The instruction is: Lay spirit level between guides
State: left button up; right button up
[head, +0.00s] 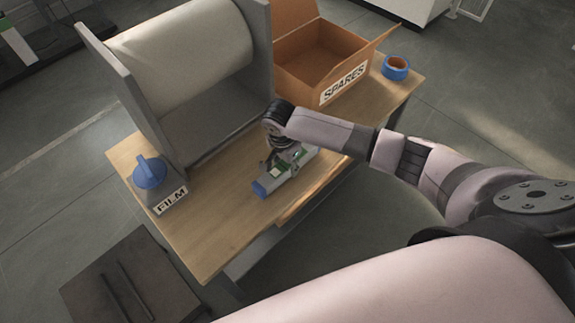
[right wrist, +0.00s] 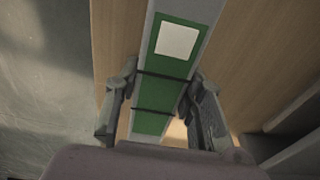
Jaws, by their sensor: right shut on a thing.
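The spirit level is a grey bar with a green panel, a white square and a blue end cap (head: 262,188). It lies slantwise over the front part of the wooden table, and I cannot tell whether it touches the top. My right gripper (head: 280,162) is over it, partly hidden by its own wrist. In the right wrist view, the spirit level (right wrist: 152,121) runs between the two fingers of my right gripper (right wrist: 163,82), which are shut on its sides. My left gripper is not in view.
On the table (head: 215,235) stand a large film roll (head: 185,50) in a grey frame, a FILM-labelled holder with a blue knob (head: 150,172), an open SPARES box (head: 310,75) and a blue tape roll (head: 396,67). The table's near left corner is clear.

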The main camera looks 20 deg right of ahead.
jog(key=shift+f, duration=0.3)
jog(key=shift+f, duration=0.1)
jog(key=o, duration=1.3)
